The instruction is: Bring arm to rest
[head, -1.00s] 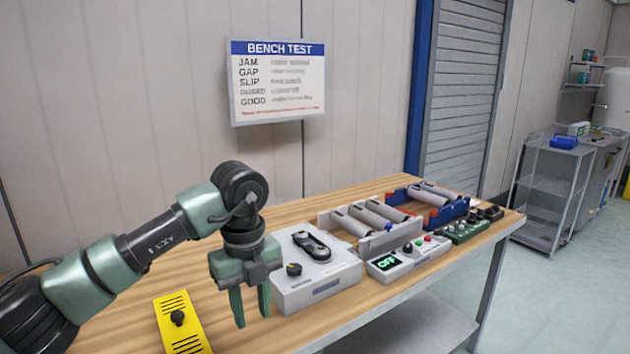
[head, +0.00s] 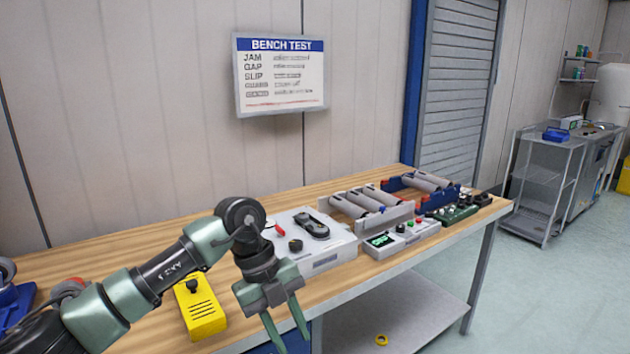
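My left arm comes in from the left over the wooden bench (head: 150,265). My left gripper (head: 287,338) points down at the bench's front edge, with its two green fingers apart and nothing between them. Its tips are near the bottom of the picture. My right gripper is not in view. A yellow box (head: 207,315) with a black knob lies on the bench left of the gripper. A grey box (head: 330,255) with a dark belt-shaped part on top stands just behind and right of the gripper.
A roller unit (head: 400,217), a control box with a lit green display (head: 381,240) and a blue roller stand (head: 398,184) fill the bench's right part. A blue object (head: 12,305) is at the left edge.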

